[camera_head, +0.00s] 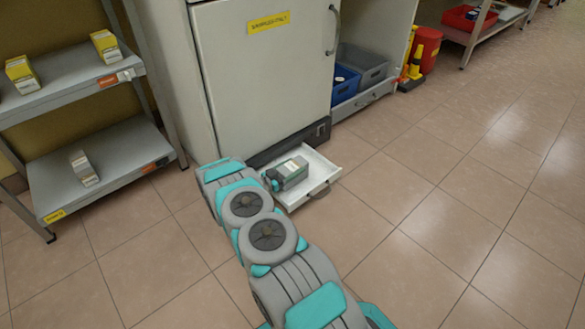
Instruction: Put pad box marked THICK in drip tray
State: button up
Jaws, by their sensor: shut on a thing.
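A grey-green box (292,172) with a pale label on top is over or in the white pulled-out tray (322,172) at the foot of the cabinet. Its marking is too small to read, so I cannot tell if it says THICK. My gripper (273,181) is at the box's left end, shut on it and partly hidden by my arm. I cannot tell whether the box touches the tray floor. The tray has low white walls and a handle at its front; my arm covers its left part.
The cabinet door (262,80) stands just behind the tray. Blue and grey bins (366,66) sit behind right. The tiled floor at right is clear.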

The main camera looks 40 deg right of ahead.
jog(key=o, duration=1.5)
jog(key=shift+r, duration=0.15)
jog(key=a, duration=0.8)
jog(key=s+a+p, duration=0.1)
jog(key=a, duration=0.3)
